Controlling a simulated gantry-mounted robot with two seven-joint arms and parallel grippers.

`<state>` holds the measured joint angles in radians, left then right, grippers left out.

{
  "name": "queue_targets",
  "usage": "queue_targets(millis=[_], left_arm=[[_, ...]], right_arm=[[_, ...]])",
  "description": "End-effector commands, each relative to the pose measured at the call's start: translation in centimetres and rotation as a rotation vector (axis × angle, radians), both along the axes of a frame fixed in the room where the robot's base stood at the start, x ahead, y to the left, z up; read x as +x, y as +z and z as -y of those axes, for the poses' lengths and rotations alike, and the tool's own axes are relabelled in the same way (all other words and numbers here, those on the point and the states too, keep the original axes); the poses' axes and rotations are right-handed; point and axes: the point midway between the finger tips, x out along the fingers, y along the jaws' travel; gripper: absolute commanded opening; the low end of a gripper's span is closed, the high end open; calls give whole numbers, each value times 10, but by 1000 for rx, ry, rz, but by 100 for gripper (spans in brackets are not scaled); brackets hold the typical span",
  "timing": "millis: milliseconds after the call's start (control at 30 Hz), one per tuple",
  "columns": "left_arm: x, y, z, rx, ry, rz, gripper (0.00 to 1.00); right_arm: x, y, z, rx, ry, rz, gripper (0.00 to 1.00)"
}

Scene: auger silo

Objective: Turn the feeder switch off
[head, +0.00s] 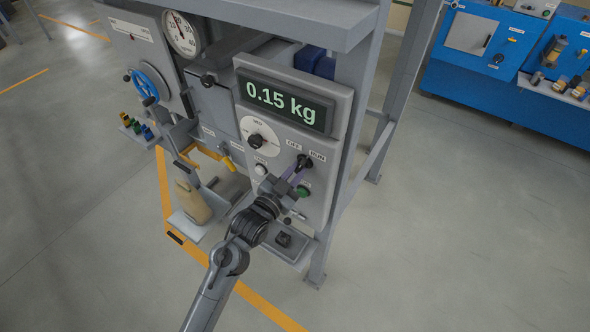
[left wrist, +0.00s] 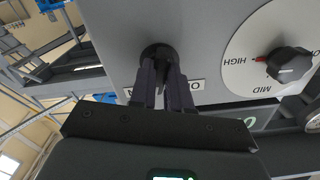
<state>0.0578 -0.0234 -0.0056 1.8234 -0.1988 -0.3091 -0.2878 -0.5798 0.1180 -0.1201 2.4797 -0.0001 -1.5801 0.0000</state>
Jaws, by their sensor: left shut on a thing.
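The feeder switch (head: 303,162) is a black knob on the grey control panel (head: 240,100), between the OFF label (head: 293,141) and the RUN label (head: 318,155). My left gripper (head: 297,172) reaches up to it from below. In the left wrist view, the two dark fingers (left wrist: 165,85) stand on either side of the black switch (left wrist: 158,52) and are shut on it. The fingers hide part of the switch, so I cannot tell which label it points to. My right gripper is in neither view.
The display (head: 284,104) reads 0.15 kg. A selector dial (head: 256,142) sits left of the switch, and a green button (head: 303,191) sits below it. A filled tan bag (head: 192,201) stands on a small shelf at the left. A grey frame post (head: 358,110) rises right of the panel.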

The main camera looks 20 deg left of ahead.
Motion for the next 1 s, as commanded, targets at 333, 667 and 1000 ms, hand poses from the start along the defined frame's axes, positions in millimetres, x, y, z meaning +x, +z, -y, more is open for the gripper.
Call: queue_targets(millis=[333,667,1000], left_arm=[[0,3,1,-316,0,-65,0],[0,3,2,-603,1,-120,0],[0,2,2,-791,1,-156,0]], right_arm=[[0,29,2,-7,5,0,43],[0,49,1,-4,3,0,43],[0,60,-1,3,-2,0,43]])
